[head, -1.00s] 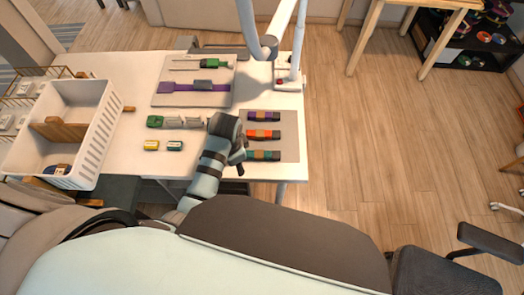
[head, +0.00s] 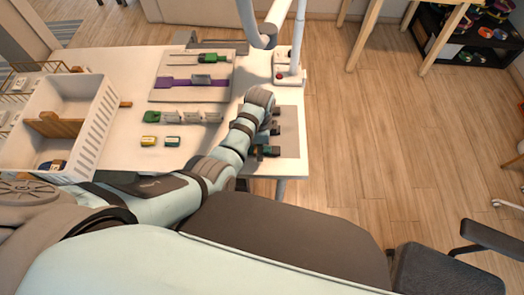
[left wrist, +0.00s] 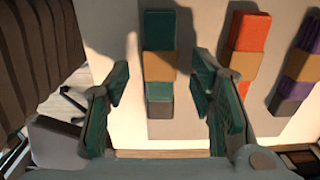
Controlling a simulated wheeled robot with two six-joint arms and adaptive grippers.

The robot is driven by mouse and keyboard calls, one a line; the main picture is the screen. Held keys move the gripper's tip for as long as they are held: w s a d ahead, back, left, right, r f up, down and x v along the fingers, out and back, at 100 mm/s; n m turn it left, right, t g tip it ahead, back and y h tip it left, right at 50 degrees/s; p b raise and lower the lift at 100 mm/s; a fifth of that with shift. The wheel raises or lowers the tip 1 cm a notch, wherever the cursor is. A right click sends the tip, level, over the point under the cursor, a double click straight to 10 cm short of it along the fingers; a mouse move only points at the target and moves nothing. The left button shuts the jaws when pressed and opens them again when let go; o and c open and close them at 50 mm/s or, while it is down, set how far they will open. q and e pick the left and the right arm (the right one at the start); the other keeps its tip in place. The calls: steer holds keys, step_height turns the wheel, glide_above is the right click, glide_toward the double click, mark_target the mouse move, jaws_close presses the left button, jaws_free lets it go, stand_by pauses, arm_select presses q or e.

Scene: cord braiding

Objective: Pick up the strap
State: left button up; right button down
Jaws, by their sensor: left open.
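In the left wrist view my left gripper (left wrist: 165,73) is open, one finger on each side of a folded teal strap (left wrist: 160,30) with a tan band; I see no grip on it. The teal strap lies on a pale board (left wrist: 110,25). A folded orange strap (left wrist: 247,32) and a folded purple strap (left wrist: 303,62) lie to its right. In the head view my left arm hides most of these straps and the gripper is not clear. A long purple strap (head: 174,85) lies flat on another board. My right gripper is in neither view.
A white slotted bin (head: 102,118) stands at the table's left. A row of small grey blocks (head: 190,118) with a green piece, and two small labelled pieces (head: 149,141), lie mid-table. A white post (head: 297,40) stands at the back right corner. Floor lies beyond the right edge.

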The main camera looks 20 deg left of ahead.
arm_select(q)
steer(key=shift+f, duration=0.5)
steer(key=shift+r, duration=0.15)
jaws_close()
